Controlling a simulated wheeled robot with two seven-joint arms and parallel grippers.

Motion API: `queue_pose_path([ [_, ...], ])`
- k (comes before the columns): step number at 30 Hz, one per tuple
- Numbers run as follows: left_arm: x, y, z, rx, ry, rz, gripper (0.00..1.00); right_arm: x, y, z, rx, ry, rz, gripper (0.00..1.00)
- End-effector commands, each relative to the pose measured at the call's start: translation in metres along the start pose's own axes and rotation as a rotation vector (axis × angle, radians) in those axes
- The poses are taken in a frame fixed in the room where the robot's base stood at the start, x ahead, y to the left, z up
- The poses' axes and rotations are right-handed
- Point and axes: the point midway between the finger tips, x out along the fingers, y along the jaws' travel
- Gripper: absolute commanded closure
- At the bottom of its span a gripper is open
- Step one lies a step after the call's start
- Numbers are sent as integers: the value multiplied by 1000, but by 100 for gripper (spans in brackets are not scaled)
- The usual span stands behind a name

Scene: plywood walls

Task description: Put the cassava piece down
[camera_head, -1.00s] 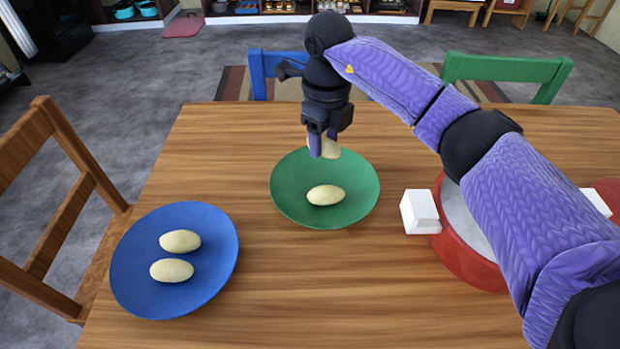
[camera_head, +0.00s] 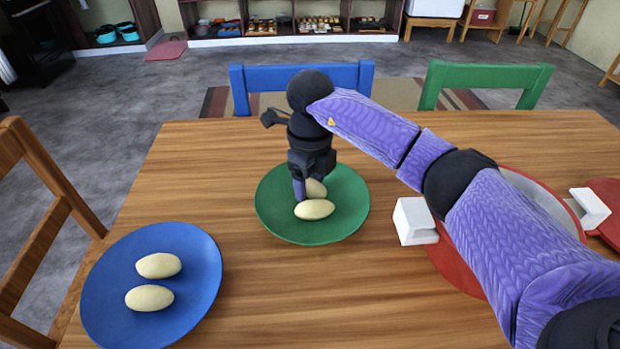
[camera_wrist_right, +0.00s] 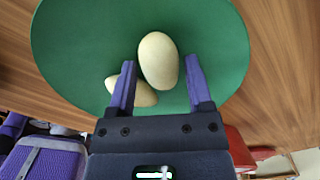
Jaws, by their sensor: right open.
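A green plate (camera_head: 345,222) on the wooden table holds two pale cassava pieces. The front piece (camera_head: 314,209) lies near the plate's middle. The other piece (camera_head: 315,188) is just behind it, partly hidden by my right gripper (camera_head: 304,192). In the wrist view my right gripper (camera_wrist_right: 160,65) is open, with one cassava piece (camera_wrist_right: 158,61) between its spread fingers. A second piece (camera_wrist_right: 144,95) is partly covered by the left finger and the first piece. The two look very close; I cannot tell whether they touch. My left gripper is out of view.
A blue plate (camera_head: 203,286) with two cassava pieces (camera_head: 158,265) (camera_head: 149,298) is at the front left. A red pot (camera_head: 455,262) with white handles (camera_head: 414,221) stands right, partly behind my arm. Chairs surround the table. Bare table lies between the plates.

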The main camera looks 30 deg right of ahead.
Motion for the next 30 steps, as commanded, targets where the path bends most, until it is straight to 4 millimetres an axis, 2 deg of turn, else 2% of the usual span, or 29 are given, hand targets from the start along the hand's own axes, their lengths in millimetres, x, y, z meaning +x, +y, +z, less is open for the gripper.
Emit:
queue_pose_path([
  [2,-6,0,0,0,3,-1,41,-11,0,0,0,-4,-2,35],
  [9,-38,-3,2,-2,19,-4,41,-83,0,0,0,-8,-3,35],
  [12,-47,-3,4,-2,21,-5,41,-105,0,0,0,-7,-3,35],
  [15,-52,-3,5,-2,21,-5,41,-118,0,0,0,-3,-1,35],
  [19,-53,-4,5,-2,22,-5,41,-124,0,0,0,-1,0,35],
  [30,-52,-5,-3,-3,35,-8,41,-122,0,0,0,0,0,35],
])
